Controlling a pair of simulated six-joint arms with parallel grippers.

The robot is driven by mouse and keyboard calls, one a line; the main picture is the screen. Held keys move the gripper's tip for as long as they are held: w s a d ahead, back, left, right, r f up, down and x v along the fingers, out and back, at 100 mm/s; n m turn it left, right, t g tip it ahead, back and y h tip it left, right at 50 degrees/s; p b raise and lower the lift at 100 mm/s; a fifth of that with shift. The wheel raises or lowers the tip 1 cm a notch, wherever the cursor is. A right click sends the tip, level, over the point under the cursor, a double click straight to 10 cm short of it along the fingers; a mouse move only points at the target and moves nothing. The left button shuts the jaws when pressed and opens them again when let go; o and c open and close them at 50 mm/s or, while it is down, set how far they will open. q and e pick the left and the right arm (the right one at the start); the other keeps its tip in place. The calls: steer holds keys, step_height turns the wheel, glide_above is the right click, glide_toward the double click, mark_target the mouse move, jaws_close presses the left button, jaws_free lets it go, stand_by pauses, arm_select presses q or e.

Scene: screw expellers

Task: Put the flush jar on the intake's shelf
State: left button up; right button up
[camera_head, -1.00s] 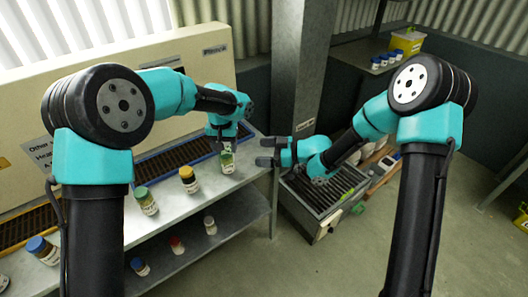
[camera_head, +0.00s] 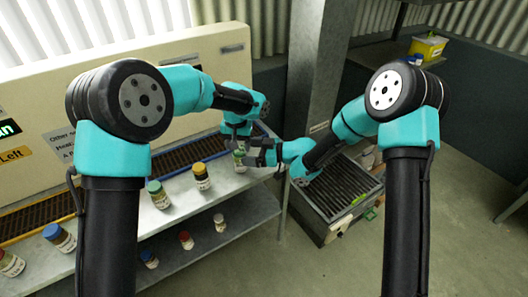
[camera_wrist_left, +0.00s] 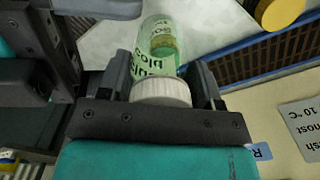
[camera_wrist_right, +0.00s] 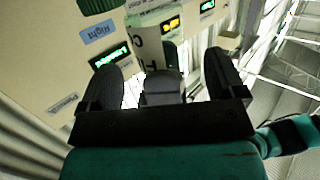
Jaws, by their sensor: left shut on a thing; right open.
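The flush jar (camera_wrist_left: 160,45), clear with a pale green label and a white cap, is held by its cap between the fingers of my left gripper (camera_wrist_left: 162,85). In the head view the jar (camera_head: 240,163) is partly hidden, over the right end of the metal bench (camera_head: 190,212); I cannot tell if it touches the bench. My right gripper (camera_head: 258,153) is open beside it. In the right wrist view the open right fingers (camera_wrist_right: 162,85) straddle a dark part, with a lettered pale label just beyond. I cannot tell which shelf is the intake's.
Jars with green (camera_head: 157,194) and yellow (camera_head: 201,176) caps stand on the bench. Other jars stand at its left end and on the lower shelf (camera_head: 225,240). Floor at front right is clear.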

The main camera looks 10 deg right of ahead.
mark_target(243, 151)
steer(key=shift+x, duration=1.55)
steer(key=c, duration=1)
arm_select(q)
steer(key=o, duration=1.2)
arm_select(e)
steer(key=shift+c, duration=1.2)
arm_select(q)
steer(key=shift+r, duration=0.1)
step_height(243, 151, up, 12)
steer(key=shift+f, duration=0.1)
